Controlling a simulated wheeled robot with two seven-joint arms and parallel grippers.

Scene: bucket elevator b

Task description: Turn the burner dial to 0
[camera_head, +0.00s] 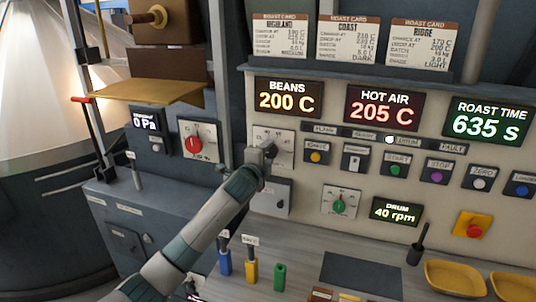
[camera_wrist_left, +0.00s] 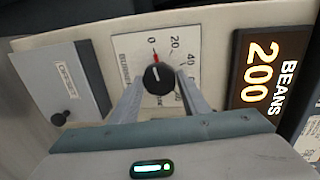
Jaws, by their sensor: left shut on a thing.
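The burner dial is a black round knob (camera_wrist_left: 159,78) on a white scale plate (camera_wrist_left: 126,50) marked 0, 20, 40 and on, in the left wrist view. A red mark at the knob's edge and a white line on its face point close to the 0. My left gripper (camera_wrist_left: 162,92) has one finger on each side of the knob and is shut on it. In the head view, the plate (camera_head: 285,136) is partly hidden behind my left gripper (camera_head: 268,150). My right gripper is in neither view.
Left of the plate is a red dial (camera_head: 193,144); below right is a green drum dial (camera_head: 340,204). The BEANS display (camera_head: 289,97) reads 200 C. A grey box (camera_wrist_left: 66,83) juts out beside the dial. Colored holders (camera_head: 252,270) stand on the counter below.

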